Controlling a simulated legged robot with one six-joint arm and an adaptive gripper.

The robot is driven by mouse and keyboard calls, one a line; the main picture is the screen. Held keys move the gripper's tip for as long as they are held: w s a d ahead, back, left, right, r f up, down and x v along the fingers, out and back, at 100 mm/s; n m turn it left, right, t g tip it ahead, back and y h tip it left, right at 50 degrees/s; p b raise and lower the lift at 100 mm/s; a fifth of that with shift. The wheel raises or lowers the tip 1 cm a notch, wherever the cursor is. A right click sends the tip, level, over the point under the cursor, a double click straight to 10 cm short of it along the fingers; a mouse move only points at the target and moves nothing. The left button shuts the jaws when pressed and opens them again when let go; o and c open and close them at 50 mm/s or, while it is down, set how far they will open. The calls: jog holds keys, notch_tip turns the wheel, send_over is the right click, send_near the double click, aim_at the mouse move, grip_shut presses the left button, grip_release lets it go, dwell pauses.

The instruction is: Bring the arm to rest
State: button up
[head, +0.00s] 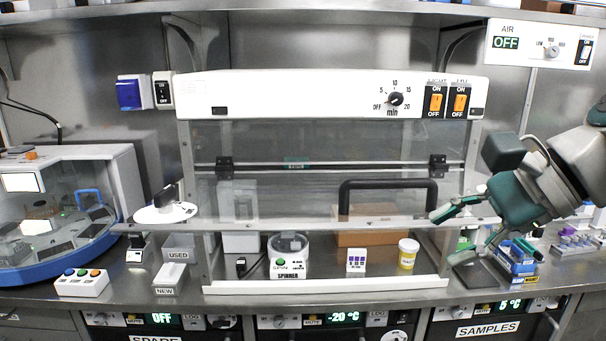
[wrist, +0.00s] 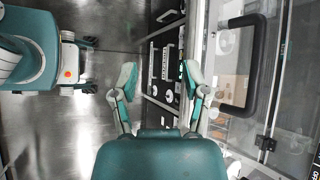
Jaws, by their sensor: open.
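My gripper (head: 452,232) is green and grey and hangs at the right of the head view, in front of the right end of the glass-fronted cabinet. Its two fingers are spread apart with nothing between them. In the wrist view my gripper (wrist: 158,92) also shows open and empty, with the bench's front edge and the drawer panels below it. My arm comes in from the right edge of the head view.
The cabinet (head: 330,86) has a black handle (head: 388,184) on its front. A spinner (head: 288,262) and a yellow-labelled cup (head: 407,255) stand inside it. A blue box (head: 512,262) and tube racks (head: 572,243) are near my gripper. A domed machine (head: 120,170) stands at left.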

jog(key=s+f+n+t+h, duration=0.1)
jog(key=s+f+n+h, duration=0.2)
jog(key=f+n, duration=0.4)
jog(key=s+a+f+n+h, duration=0.1)
jog(key=s+f+n+h, duration=0.2)
jog(key=f, duration=1.4)
jog(key=n+h, duration=0.2)
jog(key=n, duration=0.2)
jog(key=shift+a+f+t, duration=0.2)
jog(key=shift+f+t, duration=0.05)
jog(key=shift+t, duration=0.15)
